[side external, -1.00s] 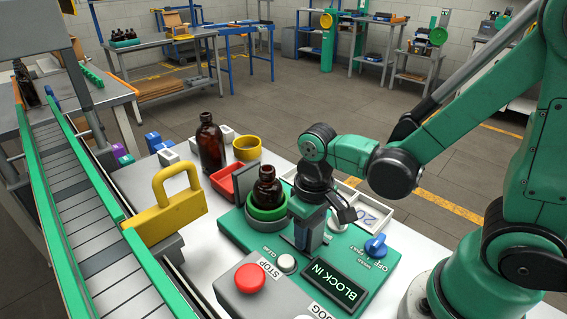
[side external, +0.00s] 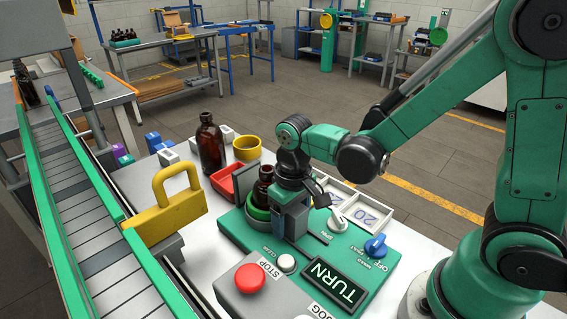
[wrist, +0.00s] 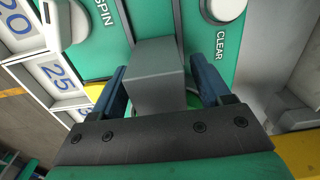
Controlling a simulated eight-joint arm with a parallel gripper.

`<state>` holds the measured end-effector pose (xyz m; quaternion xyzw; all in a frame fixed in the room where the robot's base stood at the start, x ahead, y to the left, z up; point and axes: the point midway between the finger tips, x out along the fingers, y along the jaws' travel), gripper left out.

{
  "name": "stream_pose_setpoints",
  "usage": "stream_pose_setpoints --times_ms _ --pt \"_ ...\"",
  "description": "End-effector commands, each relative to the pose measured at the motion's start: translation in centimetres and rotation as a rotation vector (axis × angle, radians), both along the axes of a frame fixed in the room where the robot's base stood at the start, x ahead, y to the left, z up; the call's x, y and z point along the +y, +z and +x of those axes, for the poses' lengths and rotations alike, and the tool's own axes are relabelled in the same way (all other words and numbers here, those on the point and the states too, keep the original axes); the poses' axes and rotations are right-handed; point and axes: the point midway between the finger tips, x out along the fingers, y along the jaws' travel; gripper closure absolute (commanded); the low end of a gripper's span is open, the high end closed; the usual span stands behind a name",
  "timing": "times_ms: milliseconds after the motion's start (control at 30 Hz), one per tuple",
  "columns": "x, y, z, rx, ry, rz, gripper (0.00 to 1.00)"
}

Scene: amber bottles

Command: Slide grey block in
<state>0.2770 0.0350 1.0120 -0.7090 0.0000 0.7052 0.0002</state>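The grey block (wrist: 155,75) stands between my gripper's two blue fingers in the wrist view, which lie close against its sides. My gripper (side external: 290,222) is low over the green panel (side external: 325,250) in the side view, beside the green ring holder (side external: 257,212). An amber bottle (side external: 264,184) sits in that holder, partly hidden behind my gripper. Only a bit of green shows beyond the block in the wrist view, so I cannot tell how it meets the holder. The display (side external: 334,283) reads TURN.
A white SPIN knob (side external: 340,218), a blue OFF knob (side external: 376,246) and a white CLEAR button (side external: 286,263) stand on the panel. A red stop button (side external: 250,277) is in front. A taller amber bottle (side external: 210,145), a yellow cup (side external: 247,148) and a yellow padlock-shaped piece (side external: 178,205) stand nearby.

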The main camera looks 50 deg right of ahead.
Motion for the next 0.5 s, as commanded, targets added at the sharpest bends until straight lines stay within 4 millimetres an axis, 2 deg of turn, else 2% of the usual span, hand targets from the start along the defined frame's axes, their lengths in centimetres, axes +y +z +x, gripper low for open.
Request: stream_pose_setpoints --times_ms 333,500 --pt "0.0 0.1 -0.1 0.004 0.000 0.000 0.24" --pt "0.0 1.5 -0.1 0.004 0.000 0.000 0.24"
